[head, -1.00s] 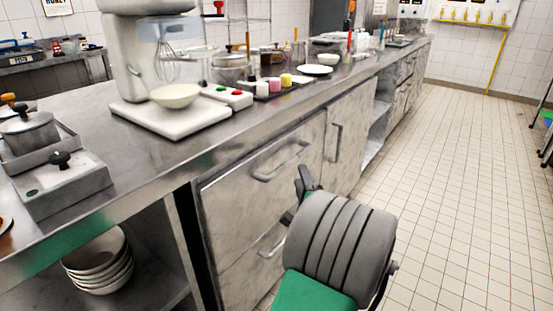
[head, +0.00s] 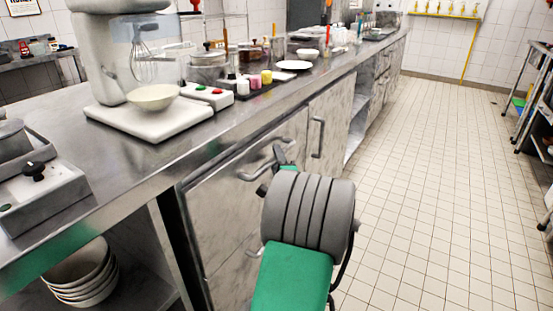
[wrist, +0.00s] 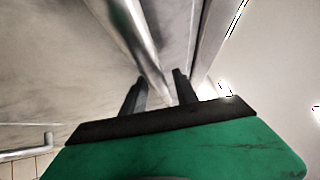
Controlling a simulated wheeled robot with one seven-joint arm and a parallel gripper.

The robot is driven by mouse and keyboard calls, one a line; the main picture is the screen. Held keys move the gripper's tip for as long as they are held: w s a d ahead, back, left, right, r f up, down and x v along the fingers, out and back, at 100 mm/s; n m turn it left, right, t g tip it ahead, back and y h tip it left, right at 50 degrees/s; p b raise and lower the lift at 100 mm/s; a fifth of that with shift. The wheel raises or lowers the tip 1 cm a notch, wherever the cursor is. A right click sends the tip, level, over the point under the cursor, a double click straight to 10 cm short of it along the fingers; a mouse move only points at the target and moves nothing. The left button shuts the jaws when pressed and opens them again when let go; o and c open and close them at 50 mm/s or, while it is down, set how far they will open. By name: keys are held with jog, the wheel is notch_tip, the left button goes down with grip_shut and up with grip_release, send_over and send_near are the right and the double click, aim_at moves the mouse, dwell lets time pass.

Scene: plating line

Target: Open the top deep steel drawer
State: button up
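The top deep drawer (head: 222,205) is a steel front under the counter and looks closed. Its bar handle (head: 248,178) runs along the upper part of the front. My gripper (head: 281,158) is at the right end of this handle and covers part of it. In the wrist view my gripper (wrist: 157,88) has its two dark fingers apart. A shiny bar, the handle (wrist: 138,40), runs down toward the gap between them. I cannot tell whether a finger touches it.
A lower drawer handle (head: 255,251) sits below. A cabinet door with an upright handle (head: 318,137) is to the right. The counter (head: 150,160) overhangs the fronts and carries a stand mixer (head: 115,60). The tiled floor (head: 430,180) to the right is clear.

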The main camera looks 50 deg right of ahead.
grip_shut()
dwell(1.2)
